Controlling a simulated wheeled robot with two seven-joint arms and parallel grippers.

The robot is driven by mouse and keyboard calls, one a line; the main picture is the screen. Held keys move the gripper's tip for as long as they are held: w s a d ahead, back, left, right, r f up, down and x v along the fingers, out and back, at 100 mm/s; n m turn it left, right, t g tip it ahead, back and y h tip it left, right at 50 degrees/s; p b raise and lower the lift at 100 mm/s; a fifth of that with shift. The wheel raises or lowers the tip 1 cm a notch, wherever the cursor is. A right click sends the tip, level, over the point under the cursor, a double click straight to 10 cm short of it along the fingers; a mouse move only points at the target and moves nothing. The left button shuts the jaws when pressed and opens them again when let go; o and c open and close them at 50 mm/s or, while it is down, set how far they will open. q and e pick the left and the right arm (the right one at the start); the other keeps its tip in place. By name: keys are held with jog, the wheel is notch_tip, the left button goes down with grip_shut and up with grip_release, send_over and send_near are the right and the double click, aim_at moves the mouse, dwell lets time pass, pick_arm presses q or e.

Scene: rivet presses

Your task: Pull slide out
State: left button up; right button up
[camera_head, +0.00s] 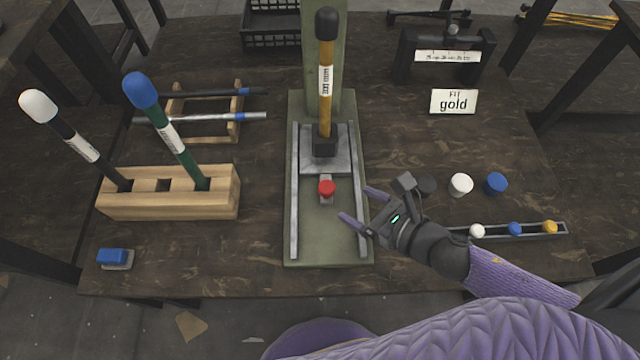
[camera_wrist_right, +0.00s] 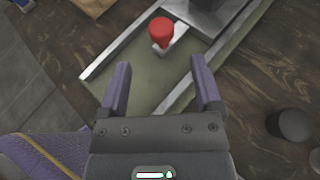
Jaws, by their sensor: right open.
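The rivet press has a green base (camera_head: 330,254) with two grey metal rails. A grey slide (camera_head: 319,155) lies between the rails, with a red-knobbed handle (camera_head: 327,188) at its near end. A yellow-brown tool with a black cap (camera_head: 326,75) stands upright at the slide. My right gripper (camera_head: 358,204) is open and empty, to the right of the red knob and apart from it. In the right wrist view, the red knob (camera_wrist_right: 161,31) is ahead, beyond the open fingertips (camera_wrist_right: 158,75). My left gripper is not in view.
A wooden block (camera_head: 168,207) holds a white-capped and a blue-capped tool at left. A blue-topped piece (camera_head: 113,258) lies near the front edge.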

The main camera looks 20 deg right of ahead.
aim_at(328, 188)
jog(key=b+x, duration=0.3)
jog(key=x, duration=0.5)
jog(key=shift+w, duration=0.1)
jog(key=shift+w+a+f, duration=0.15)
jog(key=shift+w+a, duration=0.1)
jog(key=shift+w, duration=0.05)
jog(key=c, duration=0.4)
grip_shut()
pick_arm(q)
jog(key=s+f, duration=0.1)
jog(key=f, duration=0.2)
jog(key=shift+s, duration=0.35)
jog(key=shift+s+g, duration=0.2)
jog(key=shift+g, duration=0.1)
